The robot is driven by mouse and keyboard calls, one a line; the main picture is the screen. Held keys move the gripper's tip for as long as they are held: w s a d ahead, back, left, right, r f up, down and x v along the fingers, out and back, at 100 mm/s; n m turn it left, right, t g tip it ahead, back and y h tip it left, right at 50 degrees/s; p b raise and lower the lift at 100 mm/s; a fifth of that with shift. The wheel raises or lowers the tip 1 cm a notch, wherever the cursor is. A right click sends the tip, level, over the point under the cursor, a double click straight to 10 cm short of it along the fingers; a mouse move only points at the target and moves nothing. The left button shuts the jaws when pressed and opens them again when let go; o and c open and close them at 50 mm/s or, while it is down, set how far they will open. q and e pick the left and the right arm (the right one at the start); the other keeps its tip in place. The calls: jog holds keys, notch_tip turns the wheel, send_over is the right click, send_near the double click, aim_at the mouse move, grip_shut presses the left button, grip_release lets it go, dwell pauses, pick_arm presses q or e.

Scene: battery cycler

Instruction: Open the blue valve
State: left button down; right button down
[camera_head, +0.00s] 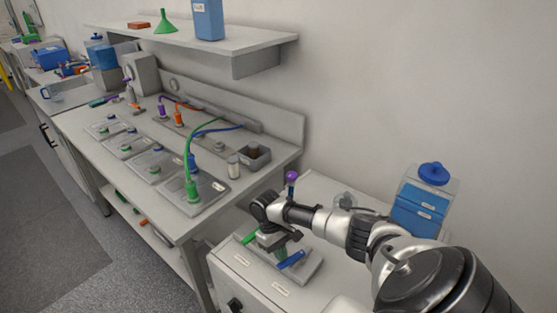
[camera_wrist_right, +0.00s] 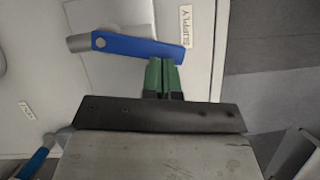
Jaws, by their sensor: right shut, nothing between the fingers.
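The blue valve handle (camera_head: 291,260) is a flat bar on a grey plate on top of the white cabinet at the lower middle of the head view. In the right wrist view the blue handle (camera_wrist_right: 140,47) lies nearly level, with its pivot at the left end on a grey pipe. My right gripper (camera_head: 281,249) is shut and empty, pointing down just beside the handle. Its green fingertips (camera_wrist_right: 162,76) are close to the handle's free end in the wrist view; I cannot tell whether they touch it. My left gripper is not in view.
A green handle (camera_head: 250,238) is left of my gripper. A purple knob (camera_head: 291,176) stands behind it. A blue-lidded container (camera_head: 421,203) stands at the right. The bench (camera_head: 215,213) holds several plates with cables. Another blue bar (camera_wrist_right: 35,163) shows at the wrist view's lower left.

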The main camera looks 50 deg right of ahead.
jog(key=shift+s+a+n+h+p, duration=0.15)
jog(key=shift+s+n+h+p, duration=0.2)
jog(key=shift+n, duration=0.35)
jog(key=shift+s+a+n+p, duration=0.15)
jog(key=shift+n+p, duration=0.15)
jog(key=shift+n, duration=0.2)
jog(key=shift+s+f, duration=0.1)
